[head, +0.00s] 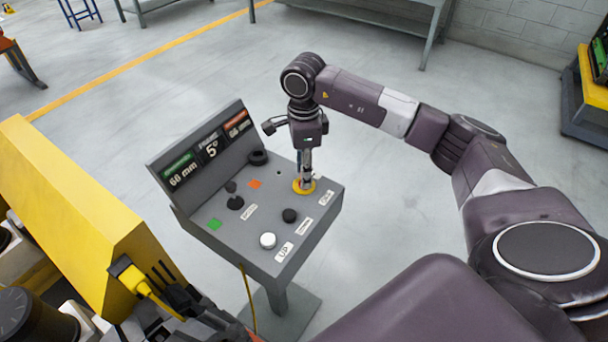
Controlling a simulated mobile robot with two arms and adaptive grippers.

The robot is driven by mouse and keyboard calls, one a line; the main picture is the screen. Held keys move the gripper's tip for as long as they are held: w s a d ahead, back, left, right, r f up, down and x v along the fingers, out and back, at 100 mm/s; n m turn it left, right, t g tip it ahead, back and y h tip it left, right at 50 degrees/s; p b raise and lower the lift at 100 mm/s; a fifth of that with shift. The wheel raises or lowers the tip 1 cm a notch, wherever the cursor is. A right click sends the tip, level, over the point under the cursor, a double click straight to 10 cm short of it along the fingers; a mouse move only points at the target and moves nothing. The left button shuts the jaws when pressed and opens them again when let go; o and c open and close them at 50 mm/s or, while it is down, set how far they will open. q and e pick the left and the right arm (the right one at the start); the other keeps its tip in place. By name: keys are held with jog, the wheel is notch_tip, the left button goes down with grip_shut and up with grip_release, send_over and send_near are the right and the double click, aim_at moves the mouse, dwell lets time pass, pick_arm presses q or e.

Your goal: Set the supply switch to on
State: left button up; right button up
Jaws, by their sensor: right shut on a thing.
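A grey control console (258,222) stands on a pedestal in the middle of the head view, with a tilted display panel (203,150) at its back left. My right gripper (306,181) points down at the far right of its top. It is shut on a small control at a yellow round plate (298,187); the fingers hide most of that control. A small label (326,198) lies beside it, too small to read surely. I cannot tell by its lettering which control is the supply switch. I cannot make out my left gripper.
A yellow machine (75,200) stands close at left. Open floor (400,240) lies right of the console.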

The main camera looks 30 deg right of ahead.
jog(key=m+b, duration=0.1)
jog(key=m, duration=0.3)
jog(key=shift+m, duration=0.3)
jog(key=shift+r+m+b, duration=0.1)
jog(key=shift+m+b, duration=0.6)
jog(key=shift+m, duration=1.2)
jog(key=shift+w, duration=0.1)
jog(key=o, duration=1.2)
jog(key=shift+c, duration=0.2)
notch_tip(320, 180, up, 12)
